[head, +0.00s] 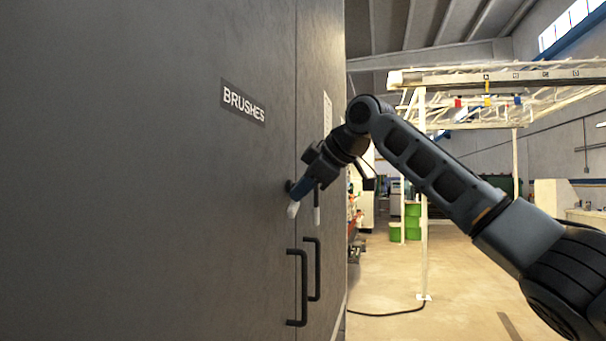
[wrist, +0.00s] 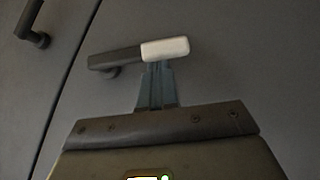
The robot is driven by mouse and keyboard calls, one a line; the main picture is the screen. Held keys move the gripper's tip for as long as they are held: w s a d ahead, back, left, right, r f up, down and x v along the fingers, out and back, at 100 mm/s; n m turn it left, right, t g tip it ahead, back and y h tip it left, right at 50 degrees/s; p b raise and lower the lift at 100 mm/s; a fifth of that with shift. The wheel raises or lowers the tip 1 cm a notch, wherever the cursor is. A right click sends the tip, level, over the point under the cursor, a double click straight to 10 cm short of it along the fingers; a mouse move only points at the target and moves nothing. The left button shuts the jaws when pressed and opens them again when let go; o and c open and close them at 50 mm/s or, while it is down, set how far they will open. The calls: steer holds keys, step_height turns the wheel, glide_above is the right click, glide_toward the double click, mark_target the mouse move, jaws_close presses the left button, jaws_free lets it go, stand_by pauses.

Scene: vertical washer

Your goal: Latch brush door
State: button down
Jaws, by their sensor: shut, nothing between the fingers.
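The brush door (head: 150,200) is the flat grey panel labelled BRUSHES in the head view, and it looks closed against the panel beside it. Its latch lever is dark with a white end (head: 293,210) pointing down in the head view. In the wrist view the lever's dark part (wrist: 112,58) and white grip (wrist: 166,48) lie across the picture. My gripper (head: 299,190) is shut and empty. In the wrist view its blue-grey fingertips (wrist: 157,66) are right at the lever, by the inner end of the white grip. I cannot tell whether they touch.
A second white-tipped lever (head: 317,215) hangs down on the neighbouring panel (head: 320,100). Dark pull handles (head: 303,288) (head: 317,270) sit below the levers. Another dark handle (wrist: 35,32) shows across the seam in the wrist view. Open floor (head: 460,290) lies to the right.

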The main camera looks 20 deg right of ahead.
steer(key=shift+d+f, duration=0.1)
steer(key=shift+f, duration=0.2)
steer(key=shift+w+f+t+b, duration=0.1)
steer(key=shift+f+t+b, duration=0.1)
steer(key=shift+t+b, duration=0.15)
steer(key=shift+f+n, duration=0.15)
steer(key=shift+n, duration=0.15)
steer(key=w+d+f+n+t+h+b, duration=0.1)
steer(key=w+d+f+n+t+b, duration=0.1)
steer(key=w+f+n+t+b, duration=0.2)
steer(key=shift+w+d+f+n+t+h+b, duration=0.2)
steer(key=shift+d+f+n+t+h+b, duration=0.3)
steer(key=shift+f+t+b, duration=1)
steer(key=shift+r, duration=0.15)
